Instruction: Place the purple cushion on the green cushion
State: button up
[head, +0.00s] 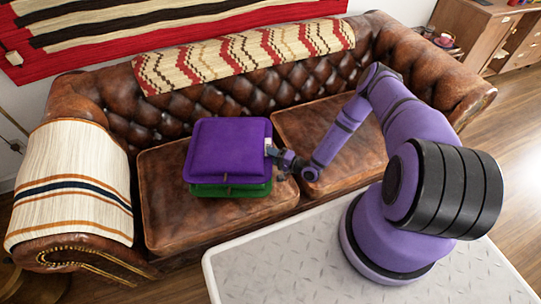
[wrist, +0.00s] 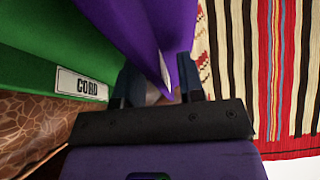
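The purple cushion (head: 229,150) lies flat over the green cushion (head: 232,188) on the left seat of the sofa. In the head view the green one shows only as a band below its front edge. I cannot tell whether they touch all over. My gripper (head: 277,157) is at the right edge of the purple cushion. In the wrist view, the purple cushion's edge (wrist: 130,25) runs between my two fingers (wrist: 158,80) and fills the gap at their tips. The green cushion (wrist: 45,40) with a "CORD" label is beside the left finger, apparently outside the grip.
The brown leather sofa (head: 330,135) has a free right seat. A striped cream throw (head: 72,185) covers its left arm, and a zigzag throw (head: 240,55) lies over the backrest. My platform is in front. A wooden cabinet (head: 470,32) stands at the back right.

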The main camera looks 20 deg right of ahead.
jog(key=v, duration=1.1)
jog(key=shift+s+d, duration=0.15)
jog(key=shift+d, duration=0.05)
jog(key=w+r+n+g+y, duration=0.1)
jog(key=w+r+n+g, duration=0.2)
jog(key=r, duration=0.7)
jog(key=w+r+n+g+y, duration=0.1)
jog(key=r+n+g, duration=0.3)
jog(key=r, duration=0.6)
jog(key=w+r+n+g+y, duration=0.1)
jog(key=w+r+g, duration=0.3)
jog(key=r, duration=0.5)
jog(key=s+a+r+n+g+h, duration=0.2)
jog(key=s+r+h, duration=0.15)
jog(key=r, duration=0.65)
jog(key=s+a+r+n+g+h, duration=0.1)
jog(key=s+a+r+g+h, duration=0.2)
jog(key=r, duration=0.8)
jog(key=s+r+m+t+h, duration=0.1)
jog(key=s+r+t+h, duration=0.7)
jog(key=s+r, duration=1.1)
jog(key=shift+s+d+r, duration=0.4)
jog(key=shift+s+d, duration=0.1)
jog(key=shift+s, duration=2)
jog(key=shift+h, duration=0.25)
